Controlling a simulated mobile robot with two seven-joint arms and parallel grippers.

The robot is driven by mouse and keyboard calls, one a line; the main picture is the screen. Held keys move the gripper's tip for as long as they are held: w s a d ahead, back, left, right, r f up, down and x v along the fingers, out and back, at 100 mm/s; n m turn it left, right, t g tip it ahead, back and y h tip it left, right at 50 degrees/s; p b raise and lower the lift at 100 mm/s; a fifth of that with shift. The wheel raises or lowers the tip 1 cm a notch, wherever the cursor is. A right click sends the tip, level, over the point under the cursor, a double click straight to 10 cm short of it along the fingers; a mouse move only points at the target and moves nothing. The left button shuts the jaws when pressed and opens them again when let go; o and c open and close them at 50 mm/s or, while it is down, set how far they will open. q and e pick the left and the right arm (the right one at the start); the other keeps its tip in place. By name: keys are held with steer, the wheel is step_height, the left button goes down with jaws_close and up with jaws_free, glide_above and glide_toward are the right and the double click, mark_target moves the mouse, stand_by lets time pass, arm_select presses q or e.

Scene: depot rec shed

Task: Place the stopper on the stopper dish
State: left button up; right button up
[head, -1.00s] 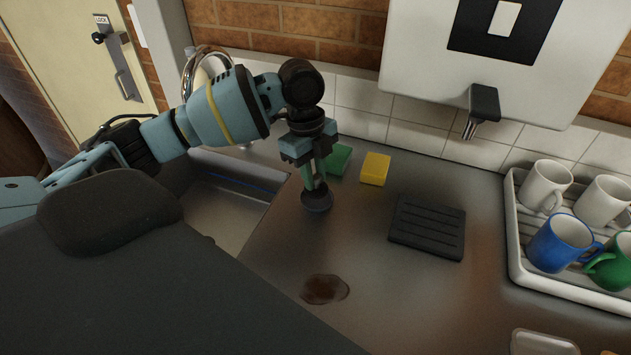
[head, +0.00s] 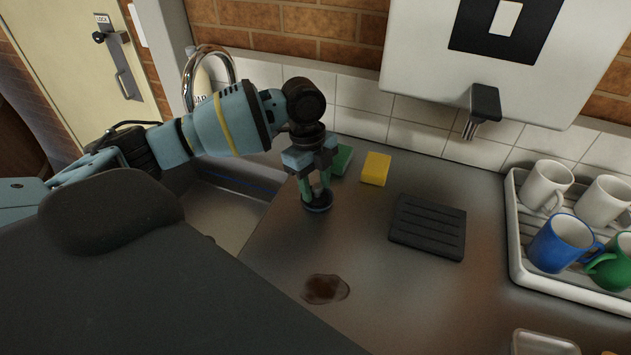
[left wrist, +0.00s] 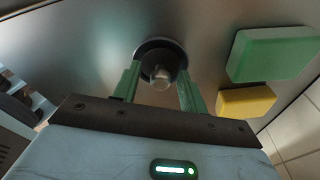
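The stopper (left wrist: 160,62) is a dark round disc with a pale knob, seen in the left wrist view between my fingertips. In the head view the dark disc (head: 318,208) sits low at the counter under my left gripper (head: 316,197). My left gripper is open, its green fingers either side of the knob with gaps between (left wrist: 158,90). A black ridged rectangular dish (head: 428,227), which looks like the stopper dish, lies flat and empty on the counter to the right. Whether anything thin lies under the stopper is hidden. My right gripper is not in view.
A green sponge (left wrist: 272,54) and a yellow sponge (head: 376,169) lie behind the gripper. The sink (head: 222,215) is to the left. A brown spill (head: 325,289) marks the counter in front. A white rack (head: 517,250) with several mugs stands at the right.

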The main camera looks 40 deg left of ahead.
arm_select(q)
step_height(320, 180, up, 12)
steer(key=a, duration=0.2)
steer(key=shift+w+p, duration=0.15)
steer(key=shift+p, duration=0.15)
stand_by(0.3)
stand_by(0.4)
